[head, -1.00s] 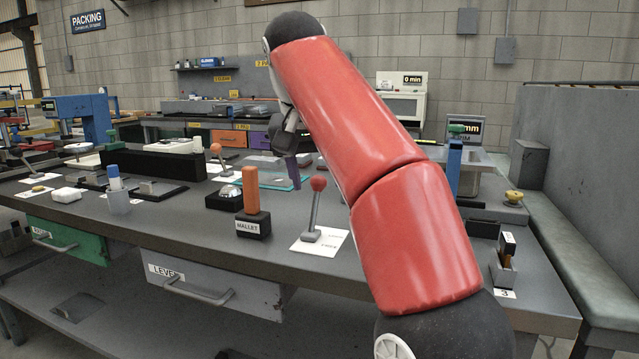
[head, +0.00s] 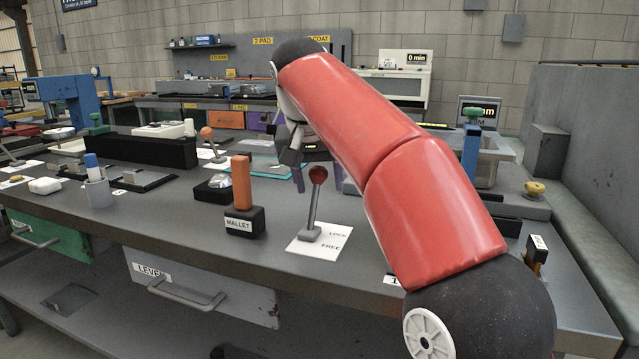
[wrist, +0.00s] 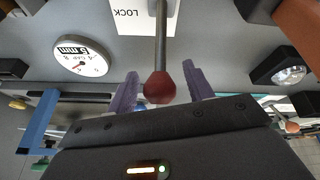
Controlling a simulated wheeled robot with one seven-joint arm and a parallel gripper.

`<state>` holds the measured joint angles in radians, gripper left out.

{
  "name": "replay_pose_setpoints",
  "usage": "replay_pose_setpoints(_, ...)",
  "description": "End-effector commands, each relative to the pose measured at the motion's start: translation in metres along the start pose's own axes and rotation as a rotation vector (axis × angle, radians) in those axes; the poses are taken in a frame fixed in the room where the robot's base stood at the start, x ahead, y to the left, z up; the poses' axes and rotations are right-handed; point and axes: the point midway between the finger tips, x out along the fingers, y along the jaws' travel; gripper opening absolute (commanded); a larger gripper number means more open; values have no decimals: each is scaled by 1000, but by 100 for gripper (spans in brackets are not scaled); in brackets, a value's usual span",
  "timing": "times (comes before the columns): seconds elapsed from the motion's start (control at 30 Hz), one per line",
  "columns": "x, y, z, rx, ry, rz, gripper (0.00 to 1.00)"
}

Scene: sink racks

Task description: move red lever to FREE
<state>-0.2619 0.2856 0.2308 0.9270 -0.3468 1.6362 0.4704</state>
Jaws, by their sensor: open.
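The red lever has a red ball knob (head: 317,175) on a thin grey shaft. Its grey base stands on a white card (head: 318,248) marked LOCK on the far side and FREE on the near side. The lever is nearly upright, leaning slightly toward the back. My gripper (head: 318,181) is open just behind the knob in the head view, a purple finger showing on each side. In the wrist view the knob (wrist: 160,88) sits between the spread fingers of my gripper (wrist: 161,84), with no clear contact. My red arm hides part of the bench on the right.
A black block marked MALLET with an orange handle (head: 241,183) stands left of the lever. A shiny dome on a black base (head: 214,187) is behind it. An orange-knobbed lever (head: 207,133) stands farther back. A round dial (wrist: 81,56) shows in the wrist view.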

Motion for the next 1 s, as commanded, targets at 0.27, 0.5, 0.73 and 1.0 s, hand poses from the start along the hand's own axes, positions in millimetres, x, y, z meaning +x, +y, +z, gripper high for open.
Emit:
replay_pose_setpoints(0.27, 12, 0, 0, 1, 1, -1, 52)
replay_pose_setpoints(0.5, 12, 0, 0, 0, 1, -1, 41)
replay_pose_setpoints(0.73, 12, 0, 0, 0, 0, -1, 11)
replay_pose_setpoints(1.0, 12, 0, 0, -1, 3, -1, 0)
